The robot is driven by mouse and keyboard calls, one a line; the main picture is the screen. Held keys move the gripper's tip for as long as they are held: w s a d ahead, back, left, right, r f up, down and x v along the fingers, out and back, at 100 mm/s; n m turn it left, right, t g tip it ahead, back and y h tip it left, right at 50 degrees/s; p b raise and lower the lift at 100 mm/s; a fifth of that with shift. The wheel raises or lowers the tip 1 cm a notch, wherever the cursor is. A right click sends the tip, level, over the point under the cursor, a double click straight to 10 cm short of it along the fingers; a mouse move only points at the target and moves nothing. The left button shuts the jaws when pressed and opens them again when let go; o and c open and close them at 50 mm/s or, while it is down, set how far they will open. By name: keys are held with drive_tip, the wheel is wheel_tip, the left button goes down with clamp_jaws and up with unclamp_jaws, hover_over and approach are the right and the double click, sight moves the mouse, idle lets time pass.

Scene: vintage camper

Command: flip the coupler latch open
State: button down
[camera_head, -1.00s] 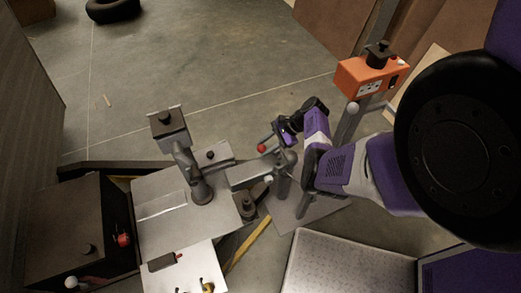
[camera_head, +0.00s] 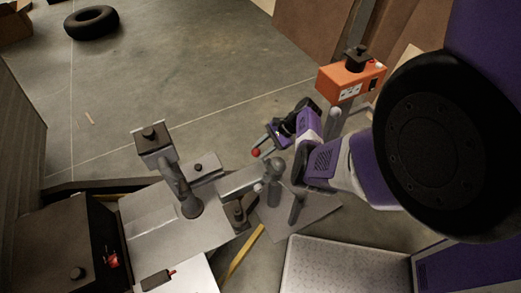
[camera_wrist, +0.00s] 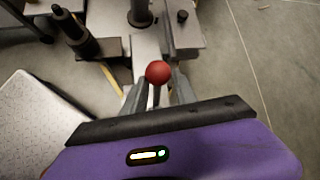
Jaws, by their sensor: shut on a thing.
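The coupler (camera_head: 243,180) is a grey metal arm in the middle of the head view, reaching from the flat grey plate toward a rounded end by an upright post. Its latch shows as a red ball knob (camera_head: 255,153) just above the coupler. In the wrist view the red knob (camera_wrist: 157,72) sits between the tips of my two grey fingers, with a thin dark stem below it. My gripper (camera_head: 266,142) is shut on the latch at the knob. The latch's pivot is hard to make out.
An orange box (camera_head: 349,76) with sockets stands on a post behind my arm. A dark box (camera_head: 65,245) is at lower left, a pale textured panel (camera_head: 345,268) at lower right. A black tyre (camera_head: 91,22) lies far off; the floor between is clear.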

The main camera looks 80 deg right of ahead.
drive_tip(key=c, duration=1.3)
unclamp_jaws()
drive_tip(key=shift+s+f, duration=0.2)
drive_tip(key=shift+f, duration=0.05)
drive_tip(key=shift+w+r, duration=0.1)
drive_tip(key=shift+r, duration=0.05)
drive_tip(key=shift+r, duration=0.25)
wheel_tip(320, 180, up, 19)
drive_tip(key=p, duration=0.4)
drive_tip(key=shift+r, duration=0.15)
